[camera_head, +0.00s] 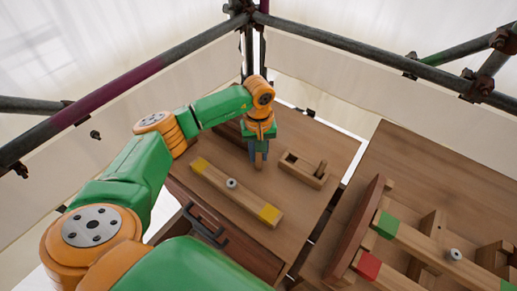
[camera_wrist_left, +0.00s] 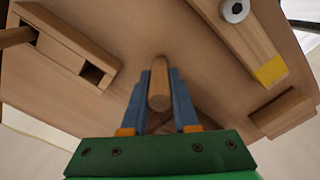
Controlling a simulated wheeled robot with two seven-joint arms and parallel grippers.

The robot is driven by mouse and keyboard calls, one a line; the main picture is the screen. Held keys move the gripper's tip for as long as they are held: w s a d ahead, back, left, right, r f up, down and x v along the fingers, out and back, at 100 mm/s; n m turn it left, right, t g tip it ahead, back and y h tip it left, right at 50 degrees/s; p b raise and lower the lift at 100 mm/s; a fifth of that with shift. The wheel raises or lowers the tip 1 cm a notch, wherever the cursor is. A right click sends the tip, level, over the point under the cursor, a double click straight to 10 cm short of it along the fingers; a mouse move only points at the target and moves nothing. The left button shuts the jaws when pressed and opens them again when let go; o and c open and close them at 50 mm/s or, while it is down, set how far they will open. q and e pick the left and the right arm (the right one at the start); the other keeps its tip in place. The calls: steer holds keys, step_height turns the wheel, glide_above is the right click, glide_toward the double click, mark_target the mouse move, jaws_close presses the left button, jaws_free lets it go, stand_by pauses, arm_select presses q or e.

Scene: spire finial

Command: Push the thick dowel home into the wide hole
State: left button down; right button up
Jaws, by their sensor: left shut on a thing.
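My left gripper (camera_head: 260,158) is over the wooden worktop, between the yellow-ended beam and a small wooden holder. In the left wrist view its blue fingers (camera_wrist_left: 159,98) are shut on a plain round wooden dowel (camera_wrist_left: 159,90), whose rounded end shows between them. In the head view the dowel (camera_head: 259,161) shows only as a short piece below the fingers. I cannot tell whether it touches the worktop. The wide hole cannot be made out in either view. My right gripper is not in view.
The yellow-ended beam (camera_head: 247,197) carries a metal bolt (camera_head: 231,183). On the right, a second table (camera_head: 433,165) holds red- and green-marked beams. Scaffold poles enclose the back.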

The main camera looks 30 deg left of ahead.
arm_select(q)
steer(key=shift+f, duration=0.2)
steer(key=shift+f+b, duration=0.15)
steer(key=shift+b, duration=0.2)
steer(key=c, duration=0.7)
jaws_free()
